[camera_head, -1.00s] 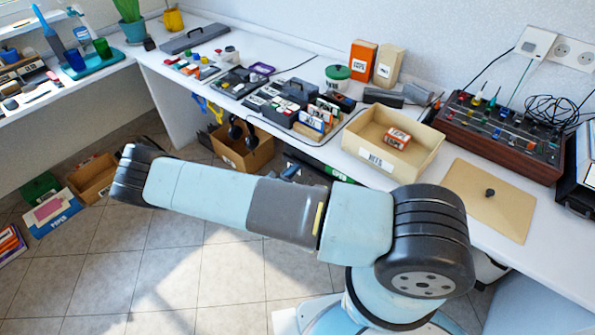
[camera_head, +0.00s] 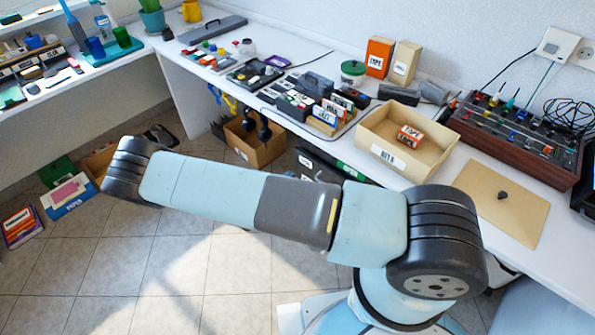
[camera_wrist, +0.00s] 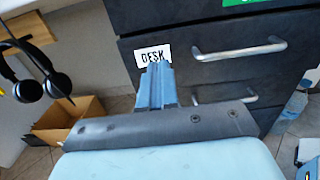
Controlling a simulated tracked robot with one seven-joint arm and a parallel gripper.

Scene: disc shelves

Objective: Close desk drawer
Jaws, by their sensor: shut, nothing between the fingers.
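The desk drawer (camera_wrist: 215,75) is a dark front with a white DESK label and a silver bar handle (camera_wrist: 240,50) in the wrist view. My gripper (camera_wrist: 156,68) is shut and empty. Its blue fingers stand in front of the drawer front, just below and over the edge of the label, left of the handle. I cannot tell whether the fingertips touch the front, or how far out the drawer stands. In the head view my arm hides most of the drawer unit below the worktop.
Another drawer with a green label (camera_wrist: 245,2) is above, and another handle (camera_wrist: 225,94) is below. Headphones (camera_wrist: 35,80) hang at the left over a cardboard box (camera_wrist: 68,118). The worktop holds a wooden tray (camera_head: 440,141) and a mixer (camera_head: 530,142).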

